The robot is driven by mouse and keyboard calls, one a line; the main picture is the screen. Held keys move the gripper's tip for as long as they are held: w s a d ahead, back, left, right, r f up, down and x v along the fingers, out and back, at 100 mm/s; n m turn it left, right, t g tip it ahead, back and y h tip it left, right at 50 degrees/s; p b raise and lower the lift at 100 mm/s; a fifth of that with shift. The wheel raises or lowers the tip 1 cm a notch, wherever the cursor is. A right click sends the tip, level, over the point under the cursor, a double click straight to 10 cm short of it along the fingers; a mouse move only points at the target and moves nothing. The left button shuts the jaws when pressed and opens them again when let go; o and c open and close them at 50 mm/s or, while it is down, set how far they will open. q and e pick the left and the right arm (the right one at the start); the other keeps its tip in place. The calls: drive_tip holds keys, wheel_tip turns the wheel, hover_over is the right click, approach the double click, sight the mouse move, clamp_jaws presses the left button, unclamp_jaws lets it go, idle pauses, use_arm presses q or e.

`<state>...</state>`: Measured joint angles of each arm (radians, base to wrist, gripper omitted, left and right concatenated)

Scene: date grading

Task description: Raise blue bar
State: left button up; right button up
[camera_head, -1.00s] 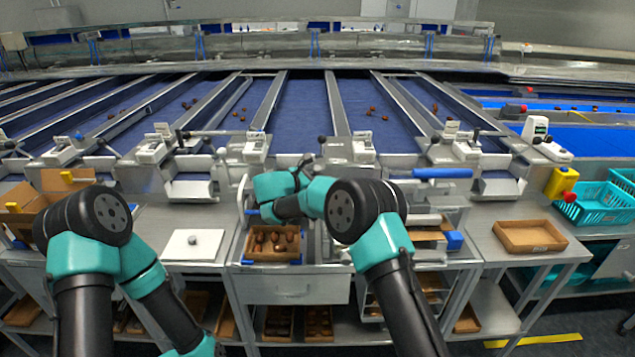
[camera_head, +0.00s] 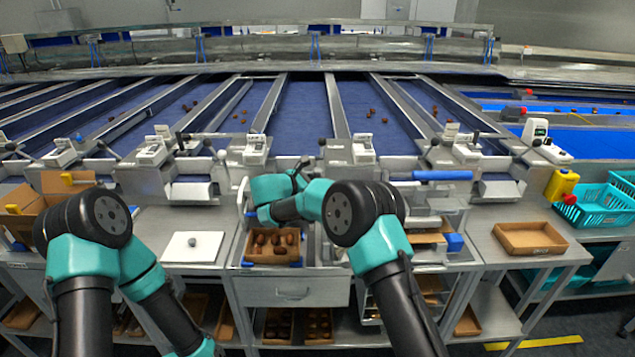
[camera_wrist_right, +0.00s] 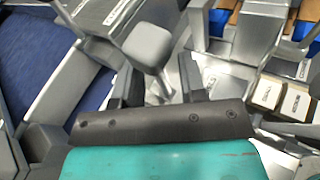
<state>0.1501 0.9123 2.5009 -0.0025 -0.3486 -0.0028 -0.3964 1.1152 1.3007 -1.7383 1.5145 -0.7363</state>
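The blue bar (camera_head: 443,175) lies level across the front of a grey chute, right of centre in the head view. My right gripper (camera_head: 304,166) is to the left of the bar, at the front of the machine and partly hidden behind my own wrist. In the right wrist view its two fingers (camera_wrist_right: 158,88) stand apart, open, with a grey rounded knob (camera_wrist_right: 150,45) and its stem just beyond and between them. I cannot tell whether they touch it. The blue bar is not clearly visible in that view. My left arm bends down at the lower left, with its gripper out of frame.
A cardboard tray of dates (camera_head: 272,259) sits on the bench below my right wrist. A white scale plate (camera_head: 193,246) is to its left. An empty cardboard tray (camera_head: 530,238) and teal crates (camera_head: 600,205) are at the right. Levers and metal chutes line the machine front.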

drive_tip(key=v, duration=1.6)
drive_tip(key=shift+a+r, duration=0.15)
drive_tip(key=shift+a, duration=0.05)
drive_tip(key=shift+s, duration=0.1)
drive_tip(key=shift+c, duration=0.2)
